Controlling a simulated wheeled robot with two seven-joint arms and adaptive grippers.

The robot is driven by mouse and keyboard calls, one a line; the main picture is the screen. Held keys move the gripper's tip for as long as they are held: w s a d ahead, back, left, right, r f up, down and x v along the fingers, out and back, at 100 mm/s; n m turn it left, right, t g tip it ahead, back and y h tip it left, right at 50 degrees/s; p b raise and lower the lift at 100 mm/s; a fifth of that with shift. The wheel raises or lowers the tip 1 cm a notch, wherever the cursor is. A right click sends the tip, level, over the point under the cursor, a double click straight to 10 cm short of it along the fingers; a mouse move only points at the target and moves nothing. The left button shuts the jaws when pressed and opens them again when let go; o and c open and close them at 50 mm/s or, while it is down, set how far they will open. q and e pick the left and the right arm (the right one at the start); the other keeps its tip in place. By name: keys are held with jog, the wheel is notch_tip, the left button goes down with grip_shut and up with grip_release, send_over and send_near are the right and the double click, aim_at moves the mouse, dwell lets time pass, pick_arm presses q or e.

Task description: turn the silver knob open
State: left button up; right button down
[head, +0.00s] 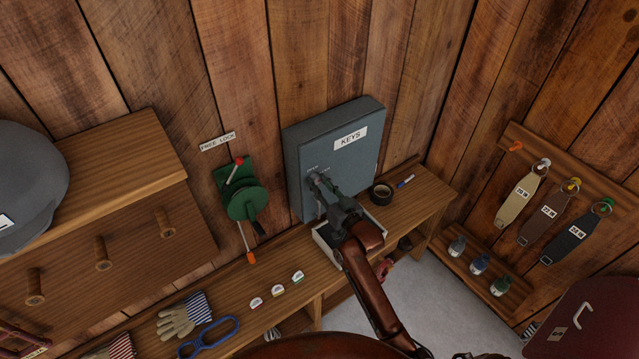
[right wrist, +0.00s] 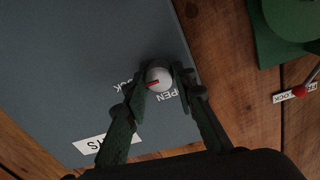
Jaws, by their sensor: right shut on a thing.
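The silver knob (right wrist: 159,79) sits on the front of the grey key cabinet (right wrist: 70,60), near its edge. It is round with a red pointer mark, and the words OPEN and a partly covered LOCK are printed beside it. In the right wrist view my right gripper (right wrist: 160,82) has a finger on each side of the knob and is shut on it. In the head view the right gripper (head: 318,182) reaches the left side of the cabinet (head: 347,160), labelled KEYS, and hides the knob. My left gripper is in neither view.
A green lever device (head: 241,196) is mounted on the wall left of the cabinet. A white tray (head: 325,245), a tape roll (head: 381,192) and a pen (head: 405,181) are on the wooden bench (head: 430,200). Tagged keys hang from a rack (head: 570,165) at right.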

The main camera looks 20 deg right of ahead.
jog(key=shift+n, duration=0.3)
jog(key=n, duration=0.3)
jog(key=shift+n, duration=0.3)
jog(key=n, duration=0.4)
jog(key=shift+n+b, duration=0.3)
jog(key=shift+n, duration=0.1)
jog(key=n+b, duration=0.1)
jog(key=n, duration=0.3)
jog(key=shift+f+n+y, duration=0.15)
jog(key=shift+n+y, duration=0.25)
jog(key=shift+n+y+b, duration=0.3)
jog(key=shift+n+b, duration=0.15)
jog(key=shift+n, duration=1.95)
jog(key=c, duration=1.6)
grip_release()
